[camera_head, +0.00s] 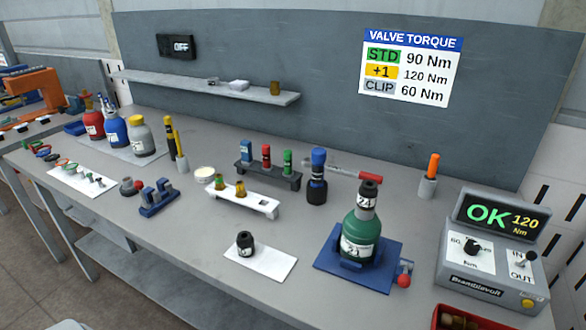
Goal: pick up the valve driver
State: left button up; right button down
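I cannot tell for sure which tool is the valve driver. A black tool with a blue top (317,177) stands upright near the middle of the grey bench (205,240). A green cylinder (360,235), marked 21, stands upright in a blue holder plate (325,262). Neither of my grippers is in view.
A black rack (268,177) and a white rack (262,203) hold small coloured parts. A black fitting (245,244) stands on a white mat (262,262). The torque unit (490,245) reads OK 120 Nm. A red bin (462,320) is front right. Several cylinders (113,131) stand left.

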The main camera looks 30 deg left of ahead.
aim_at(317, 154)
jog(key=u, duration=0.9)
